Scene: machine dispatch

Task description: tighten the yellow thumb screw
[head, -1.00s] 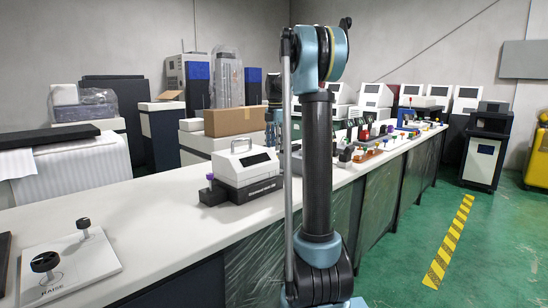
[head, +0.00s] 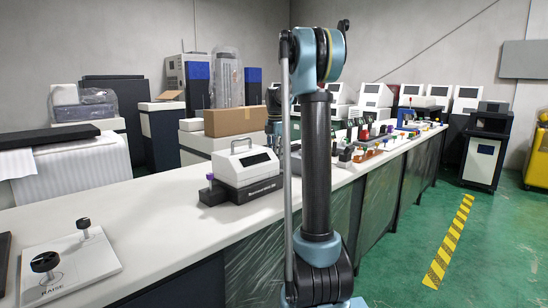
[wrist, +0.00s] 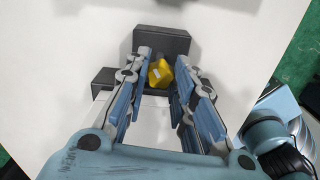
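The yellow thumb screw (wrist: 160,73) shows in the wrist view, in front of a dark grey block. My gripper (wrist: 162,70) is open, with one finger on each side of the screw. The fingers lie close to the screw; I cannot tell whether either touches it. In the head view my own arm covers the middle of the picture, and I cannot make out the gripper or the yellow screw clearly there.
A white bench (head: 150,225) runs towards the back right. A white-and-dark device (head: 245,172) with a purple knob (head: 210,177) stands on it. A white plate (head: 75,265) with two black knobs lies at the front left. Several small fixtures stand farther along.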

